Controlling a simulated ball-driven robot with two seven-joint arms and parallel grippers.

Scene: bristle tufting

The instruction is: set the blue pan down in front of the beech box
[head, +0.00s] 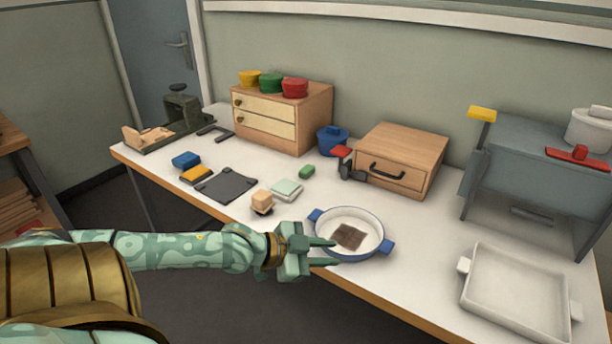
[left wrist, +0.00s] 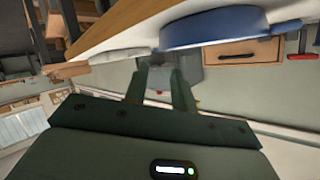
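The blue pan (head: 375,251) is round, with a pale inside, a blue rim and two blue side handles. It appears to rest level near the table's front edge, with a dark brown patch inside. The beech box (head: 420,150), with one drawer and a dark handle, stands behind it with bare table between. My left gripper (head: 332,252) is at the pan's near left rim, fingers apart; I cannot tell whether they touch it. In the left wrist view the gripper (left wrist: 160,75) shows nothing gripped, with the pan (left wrist: 230,28) beside the fingers. My right gripper is out of view.
A white tray (head: 475,305) lies at the front right, below a grey stand (head: 520,155). A two-drawer wooden chest (head: 310,115) and a blue pot (head: 332,142) stand at the back. A beige block (head: 262,199) and a pale green pad (head: 286,190) lie left of the pan.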

